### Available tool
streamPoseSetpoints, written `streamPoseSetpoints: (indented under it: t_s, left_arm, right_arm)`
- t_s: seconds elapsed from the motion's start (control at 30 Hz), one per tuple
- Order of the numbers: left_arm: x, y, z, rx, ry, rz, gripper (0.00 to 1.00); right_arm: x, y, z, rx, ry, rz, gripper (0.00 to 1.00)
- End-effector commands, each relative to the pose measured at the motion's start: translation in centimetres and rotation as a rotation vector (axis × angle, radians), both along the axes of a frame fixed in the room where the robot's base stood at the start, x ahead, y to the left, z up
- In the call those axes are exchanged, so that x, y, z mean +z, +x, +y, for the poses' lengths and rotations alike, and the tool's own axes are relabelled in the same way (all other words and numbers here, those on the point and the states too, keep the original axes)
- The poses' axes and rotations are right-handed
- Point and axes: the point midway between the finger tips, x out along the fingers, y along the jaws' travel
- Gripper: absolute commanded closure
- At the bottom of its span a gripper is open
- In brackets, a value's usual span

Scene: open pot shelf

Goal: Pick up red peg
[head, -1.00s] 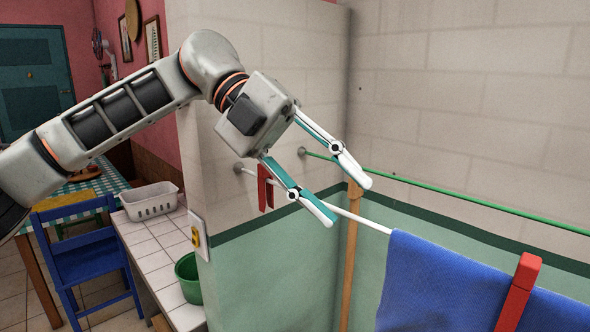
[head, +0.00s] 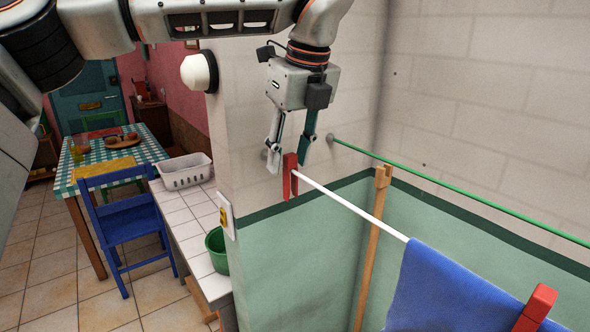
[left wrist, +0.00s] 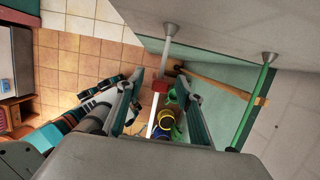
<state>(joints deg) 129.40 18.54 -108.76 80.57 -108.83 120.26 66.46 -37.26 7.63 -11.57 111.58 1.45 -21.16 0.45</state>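A red peg (head: 290,177) sits upright on the white rod (head: 350,207), near its wall end. In the left wrist view the peg (left wrist: 160,87) shows between my fingertips. My left gripper (head: 289,166) points down with its fingers apart, one on each side of the peg's upper part in the head view. I cannot tell whether either finger touches it. The open fingers also show in the left wrist view (left wrist: 162,76). A second red peg (head: 536,306) is on the blue cloth (head: 440,290) at the lower right. My right gripper is not in view.
A green line (head: 450,190) runs from the wall behind the rod. A wooden post (head: 375,245) stands near the rod. At left are a tiled counter (head: 188,206), a white basket (head: 184,171), a green bucket (head: 217,250) and a blue chair (head: 130,220).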

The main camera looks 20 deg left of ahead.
Motion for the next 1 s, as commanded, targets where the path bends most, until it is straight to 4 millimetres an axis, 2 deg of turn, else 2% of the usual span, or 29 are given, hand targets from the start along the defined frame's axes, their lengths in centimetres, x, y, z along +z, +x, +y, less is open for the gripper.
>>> streamPoseSetpoints:
  t_s: [0.4, 0.73, 0.77, 0.87, 1.0]
  left_arm:
    - [-5.0, 0.6, 0.7, -0.004, -0.002, 0.003, 0.64]
    - [-5.8, 0.8, 0.9, -0.003, -0.002, 0.0, 0.64]
    - [-5.8, 0.8, 0.9, -0.003, -0.003, 0.001, 0.69]
    - [-5.8, 0.8, 0.9, -0.003, -0.002, 0.0, 0.95]
    - [-5.8, 0.8, 0.9, -0.003, -0.002, 0.0, 0.96]
  right_arm:
    - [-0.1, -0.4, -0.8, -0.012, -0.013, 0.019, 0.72]
    - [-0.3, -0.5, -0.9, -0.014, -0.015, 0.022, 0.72]
    - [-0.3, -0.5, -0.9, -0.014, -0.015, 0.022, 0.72]
    - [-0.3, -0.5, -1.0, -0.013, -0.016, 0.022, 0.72]
    - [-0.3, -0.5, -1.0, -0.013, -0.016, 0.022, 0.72]
